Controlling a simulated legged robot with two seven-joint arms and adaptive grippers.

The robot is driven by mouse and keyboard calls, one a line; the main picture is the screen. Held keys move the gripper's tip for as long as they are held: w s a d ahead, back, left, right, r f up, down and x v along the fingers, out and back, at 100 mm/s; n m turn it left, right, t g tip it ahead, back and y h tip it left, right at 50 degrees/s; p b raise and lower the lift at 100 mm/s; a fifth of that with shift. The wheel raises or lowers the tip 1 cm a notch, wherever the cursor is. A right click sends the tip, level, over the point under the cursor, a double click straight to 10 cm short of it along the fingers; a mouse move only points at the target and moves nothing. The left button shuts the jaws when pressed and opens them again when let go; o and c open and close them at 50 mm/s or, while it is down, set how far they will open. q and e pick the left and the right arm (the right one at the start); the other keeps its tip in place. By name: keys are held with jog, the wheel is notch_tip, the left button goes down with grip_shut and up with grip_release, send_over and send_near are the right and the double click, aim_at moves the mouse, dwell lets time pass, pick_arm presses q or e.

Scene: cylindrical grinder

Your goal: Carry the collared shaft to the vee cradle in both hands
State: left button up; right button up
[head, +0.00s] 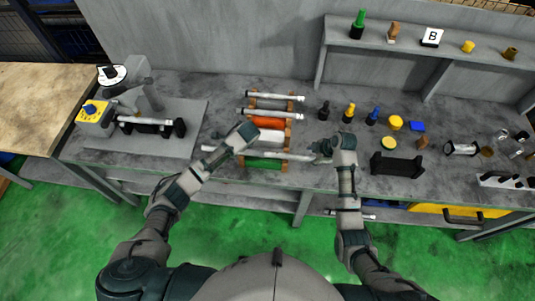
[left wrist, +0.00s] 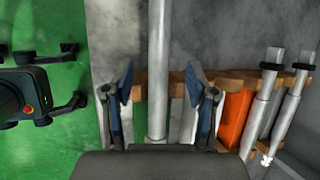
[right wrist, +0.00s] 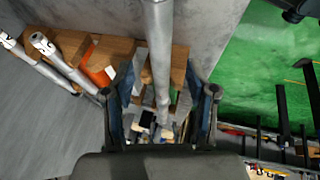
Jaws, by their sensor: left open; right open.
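A long grey shaft (head: 285,155) lies across the front of a wooden rack (head: 289,127), its ends reaching past both sides. I cannot make out a collar on it clearly. My left gripper (head: 246,138) is open above its left part; in the left wrist view the shaft (left wrist: 158,60) runs between the spread fingers (left wrist: 160,88). My right gripper (head: 322,149) is open at its right part; in the right wrist view the shaft (right wrist: 159,50) runs between the fingers (right wrist: 165,98). A black cradle (head: 397,166), seemingly the vee cradle, stands on the bench to the right.
Other shafts (head: 275,97) and orange (head: 268,122) and green (head: 262,163) pieces are at the rack. A grinder-like machine (head: 140,90) with another black support stands left. Small coloured parts (head: 396,123) stand behind the cradle.

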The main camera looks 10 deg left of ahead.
aim_at(305, 157)
pick_arm(q)
jog(key=x, duration=0.4)
jog(key=shift+a+f, duration=0.2)
jog(key=shift+a, duration=0.15)
pick_arm(e)
jog(key=x, duration=0.4)
jog(key=shift+w+a, duration=0.1)
jog(key=shift+a, duration=0.3)
pick_arm(q)
jog(key=shift+w+a+f, duration=0.1)
jog(key=shift+a+f, duration=0.15)
jog(key=shift+a, duration=0.3)
pick_arm(e)
jog(key=shift+a+f, duration=0.2)
jog(key=shift+a, duration=0.3)
pick_arm(q)
jog(key=shift+d, duration=0.25)
jog(key=shift+c, duration=1)
pick_arm(e)
jog(key=shift+d, duration=0.25)
jog(key=shift+c, duration=1)
pick_arm(q)
jog(key=shift+d+r, duration=0.15)
jog(key=shift+d, duration=0.25)
grip_shut()
pick_arm(e)
jog(key=shift+d, duration=0.4)
grip_shut()
